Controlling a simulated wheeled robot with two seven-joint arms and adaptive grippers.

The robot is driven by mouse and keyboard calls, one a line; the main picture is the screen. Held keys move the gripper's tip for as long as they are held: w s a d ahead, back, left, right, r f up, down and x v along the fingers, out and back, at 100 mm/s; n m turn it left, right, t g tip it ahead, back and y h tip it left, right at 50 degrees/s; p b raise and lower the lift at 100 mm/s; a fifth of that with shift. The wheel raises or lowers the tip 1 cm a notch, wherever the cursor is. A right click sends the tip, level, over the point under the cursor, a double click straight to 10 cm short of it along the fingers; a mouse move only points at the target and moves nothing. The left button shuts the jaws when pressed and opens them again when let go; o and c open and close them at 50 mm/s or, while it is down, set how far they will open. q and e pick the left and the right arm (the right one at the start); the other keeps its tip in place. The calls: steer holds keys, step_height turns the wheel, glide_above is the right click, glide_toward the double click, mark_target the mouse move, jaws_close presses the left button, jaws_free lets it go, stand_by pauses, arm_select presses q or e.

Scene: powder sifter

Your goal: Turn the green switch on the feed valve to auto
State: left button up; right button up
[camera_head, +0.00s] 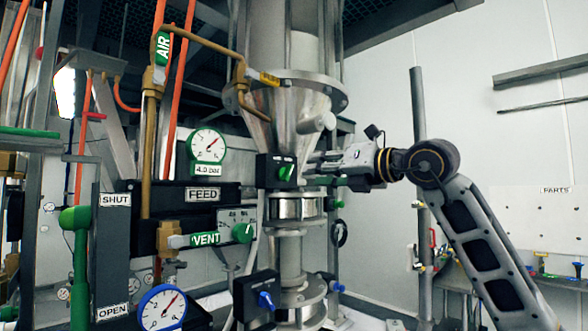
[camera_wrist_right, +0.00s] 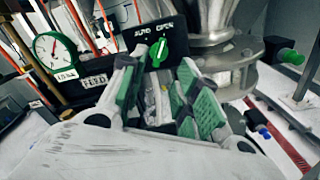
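The green switch (camera_head: 286,172) sits on a small black box (camera_head: 265,172) on the front of the steel hopper. In the wrist view the green switch (camera_wrist_right: 158,51) is below the labels AUTO, on the left, and OPEN, on the right. Its handle is near upright, seemingly leaning a little toward OPEN. My right gripper (camera_head: 311,165) is to the right of the box in the head view. In the wrist view my right gripper (camera_wrist_right: 157,72) is open, its green pads apart with nothing held between them. The switch is just beyond the fingertips. My left gripper is not in view.
A FEED panel (camera_head: 202,195) and a green VENT handle (camera_head: 205,239) are left of the box. A round green gauge (camera_head: 208,146) hangs above. A steel collar (camera_head: 298,208) and a lower black box with a blue knob (camera_head: 265,299) are below.

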mark_target(291, 172)
steer(key=shift+p+x, duration=1.4)
steer(key=shift+x, duration=2.85)
steer(key=shift+f, duration=0.1)
jaws_close()
